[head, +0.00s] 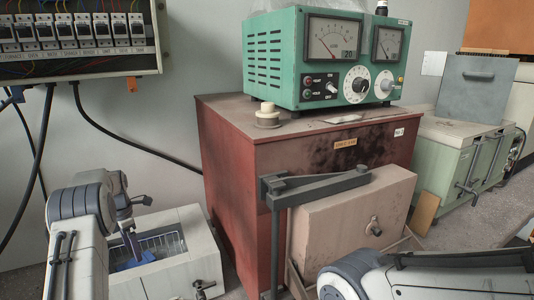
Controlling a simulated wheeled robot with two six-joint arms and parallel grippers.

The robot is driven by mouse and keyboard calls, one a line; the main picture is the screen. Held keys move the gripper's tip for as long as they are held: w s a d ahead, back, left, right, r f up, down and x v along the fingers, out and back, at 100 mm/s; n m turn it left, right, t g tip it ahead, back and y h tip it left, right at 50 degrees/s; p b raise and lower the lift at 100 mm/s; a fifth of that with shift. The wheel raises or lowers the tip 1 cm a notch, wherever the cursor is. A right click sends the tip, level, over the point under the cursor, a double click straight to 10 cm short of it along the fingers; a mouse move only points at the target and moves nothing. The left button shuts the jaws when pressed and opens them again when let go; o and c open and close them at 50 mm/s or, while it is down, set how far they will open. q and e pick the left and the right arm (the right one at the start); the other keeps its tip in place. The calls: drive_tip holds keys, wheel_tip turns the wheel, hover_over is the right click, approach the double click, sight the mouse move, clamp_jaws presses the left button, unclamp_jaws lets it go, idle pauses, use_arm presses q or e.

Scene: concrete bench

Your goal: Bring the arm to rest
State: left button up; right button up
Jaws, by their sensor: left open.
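My left arm comes in at the left and bends down over a pale open-topped box (185,280). My left gripper (132,243) is small in view, points downward at the box's opening, and is open. A blue thing (135,262) lies just below the fingers, inside or at the near edge of the opening. I cannot tell whether the fingers touch it. Part of my right arm crosses the lower right corner; its gripper is out of view.
A red-brown cabinet (222,168) carries a green meter unit (273,72). Its thick beige door (335,225) stands in front, beside a dark metal bracket (275,230). A green-white chest (440,165) stands at the right. Black cables (130,146) hang from a breaker panel (80,65).

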sight(136, 263)
use_arm(q)
wheel_tip(136, 263, down, 7)
drive_tip(key=shift+r+p, duration=0.1)
drive_tip(key=shift+p, duration=0.6)
drive_tip(key=shift+r, duration=0.2)
drive_tip(key=shift+r+b, duration=0.5)
drive_tip(key=shift+r, duration=0.95)
